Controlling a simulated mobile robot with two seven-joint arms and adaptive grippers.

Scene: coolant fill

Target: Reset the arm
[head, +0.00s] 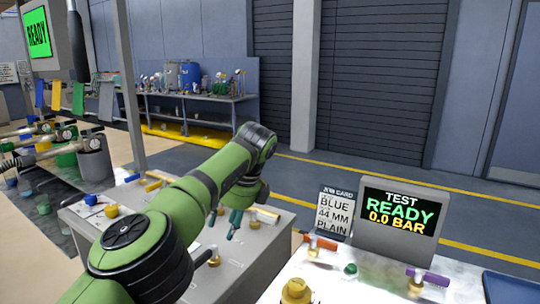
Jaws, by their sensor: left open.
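My left arm (205,190) is green with dark joints. It comes in from the lower left, rises to a bent joint and turns down over a grey bench box. My left gripper (223,226) hangs below that bend, over the top of the box. It is open and I see nothing between its fingers. The forearm hides part of it. My right gripper is not in view.
A screen (400,215) reads "TEST READY 0.0 BAR" beside a job card (333,212) reading "BLUE 44 MM PLAIN". A yellow fitting (296,291), an orange handle (320,242) and a purple handle (428,276) sit on the right bench. Open floor lies beyond.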

